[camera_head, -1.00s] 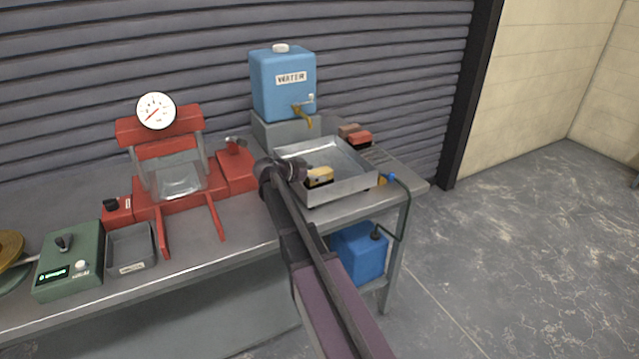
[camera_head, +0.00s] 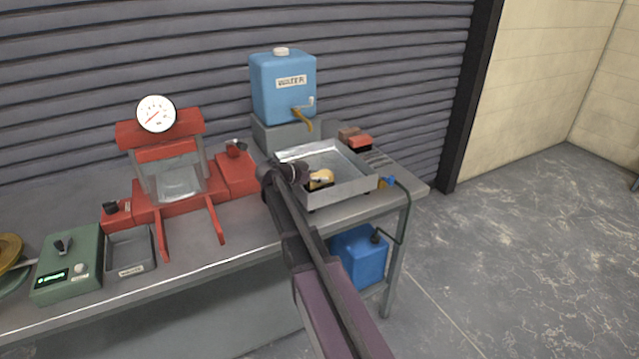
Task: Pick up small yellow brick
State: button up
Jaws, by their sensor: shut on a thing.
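A small yellow brick (camera_head: 322,177) shows at the front left part of the metal tray (camera_head: 352,192), low over or inside it. My gripper (camera_head: 316,181) is at the brick, reaching in from the left, with dark fingers against it, and is shut on it. The arm and wrist hide part of the gripper and the tray's left side. Whether the brick touches the tray floor cannot be told.
A blue water tank (camera_head: 283,88) with a brass tap stands behind the tray. Red and brown bricks (camera_head: 359,142) lie behind right. A red press (camera_head: 175,180) with a gauge stands left. A valve with a blue handle (camera_head: 389,180) is at the tray's right corner.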

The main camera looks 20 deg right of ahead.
aim_at(323, 175)
jog(key=shift+r, duration=0.1)
jog(key=shift+c, duration=0.3)
notch_tip(323, 175, up, 10)
jog(key=p, duration=1)
jog(key=shift+d, duration=0.1)
dwell(0.8)
jog(key=shift+s+d, duration=0.2)
jog(key=shift+d, duration=0.4)
